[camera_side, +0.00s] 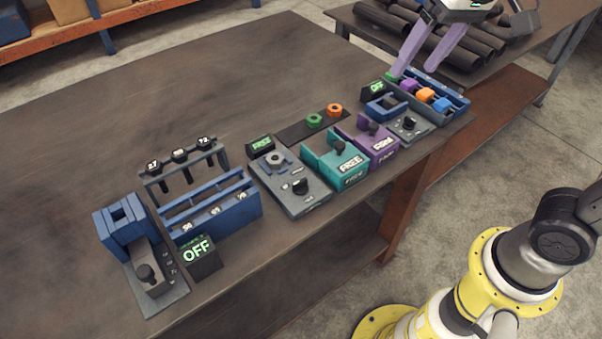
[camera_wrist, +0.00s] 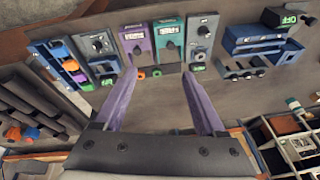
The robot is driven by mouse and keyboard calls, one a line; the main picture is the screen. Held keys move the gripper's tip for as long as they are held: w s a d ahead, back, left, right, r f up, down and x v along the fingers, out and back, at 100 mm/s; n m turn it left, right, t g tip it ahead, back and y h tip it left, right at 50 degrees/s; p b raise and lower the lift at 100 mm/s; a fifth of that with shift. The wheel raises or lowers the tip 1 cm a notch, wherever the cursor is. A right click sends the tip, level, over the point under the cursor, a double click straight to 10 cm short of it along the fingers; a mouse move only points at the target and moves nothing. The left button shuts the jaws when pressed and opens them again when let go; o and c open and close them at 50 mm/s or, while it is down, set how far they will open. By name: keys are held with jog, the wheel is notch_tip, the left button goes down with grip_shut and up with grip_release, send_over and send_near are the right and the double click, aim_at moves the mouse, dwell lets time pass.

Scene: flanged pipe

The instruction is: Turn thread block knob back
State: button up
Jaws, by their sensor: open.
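Several stations on the bench carry black knobs, and I cannot tell for certain which is the thread block. In the side view a teal block (camera_side: 318,157) and a purple block (camera_side: 383,151) stand side by side, each with a knob and a lit label. The wrist view shows the teal block (camera_wrist: 168,44) and purple block (camera_wrist: 136,34) beyond the fingertips. A grey plate with a knob (camera_side: 299,186) lies left of them. A small grey unit with a knob (camera_side: 409,124) is on the right. My gripper (camera_side: 413,72) is open and empty, above the bench's far right end; its purple fingers (camera_wrist: 161,74) touch nothing.
A blue rack (camera_side: 437,113) with coloured blocks is near my gripper. Green (camera_side: 314,121) and orange (camera_side: 335,110) rings sit on a dark strip. A blue block (camera_side: 125,230), a blue bin (camera_side: 212,212) and an OFF display (camera_side: 198,254) are at left. The bench's back left is clear.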

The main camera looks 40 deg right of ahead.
jog(key=w+a+f+g, duration=0.2)
jog(key=w+a+f, duration=0.2)
jog(key=w+a, duration=0.4)
jog(key=n+g, duration=0.2)
send_over(300, 181)
notch_tip(300, 181, down, 7)
jog(key=shift+h, duration=0.3)
notch_tip(300, 181, down, 14)
jog(key=shift+r, duration=0.15)
grip_shut()
